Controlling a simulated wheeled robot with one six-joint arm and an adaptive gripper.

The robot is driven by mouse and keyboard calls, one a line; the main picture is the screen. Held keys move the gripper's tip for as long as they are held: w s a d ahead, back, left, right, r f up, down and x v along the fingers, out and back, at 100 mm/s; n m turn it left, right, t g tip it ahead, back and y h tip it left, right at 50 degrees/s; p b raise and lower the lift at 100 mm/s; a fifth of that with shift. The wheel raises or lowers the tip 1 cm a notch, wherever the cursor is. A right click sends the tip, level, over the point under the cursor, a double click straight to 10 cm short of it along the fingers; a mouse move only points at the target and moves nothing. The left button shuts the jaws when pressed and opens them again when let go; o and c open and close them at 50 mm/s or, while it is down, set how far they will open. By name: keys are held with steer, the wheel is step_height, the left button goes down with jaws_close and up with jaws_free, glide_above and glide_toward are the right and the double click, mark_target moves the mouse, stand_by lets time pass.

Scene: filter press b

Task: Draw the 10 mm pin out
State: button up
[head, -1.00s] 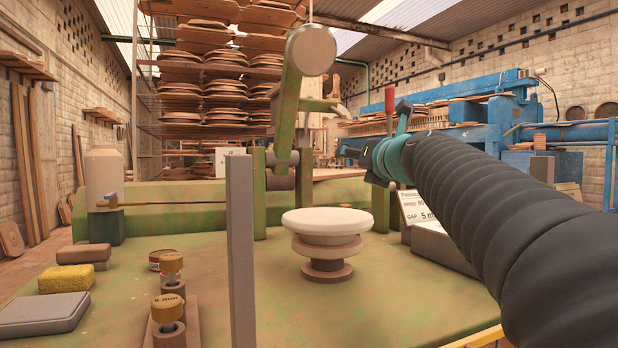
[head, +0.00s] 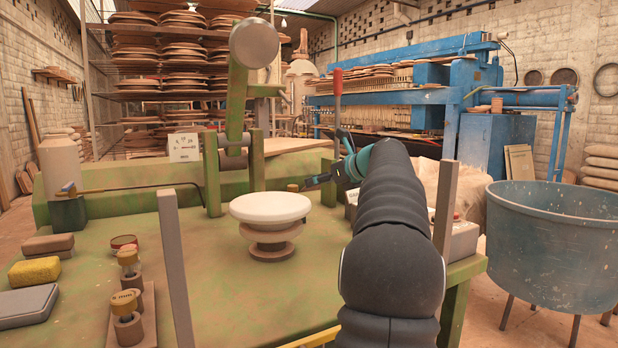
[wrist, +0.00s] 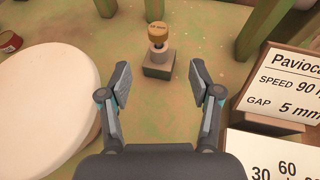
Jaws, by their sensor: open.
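A pin with a brass-coloured cap (wrist: 157,33) stands upright in a small grey-brown block (wrist: 159,65) on the green table in the wrist view. Its cap carries small lettering that looks like 10 mm. My gripper (wrist: 158,78) is open and empty, with its two fingers spread either side of the block's place in the picture. The pin is beyond the fingertips and apart from them.
Two other brass-capped pins, a nearer one (head: 126,303) and a farther one (head: 129,262), stand in a holder at left. The white disc (wrist: 48,110) is close on the left; a sign (wrist: 288,85) is close on the right. A blue tub (head: 560,235) stands beyond the table.

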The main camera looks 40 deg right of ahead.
mark_target(296, 187)
steer(key=x, duration=1.3)
steer(key=shift+a, duration=0.1)
jaws_close()
steer(key=shift+r, duration=0.15)
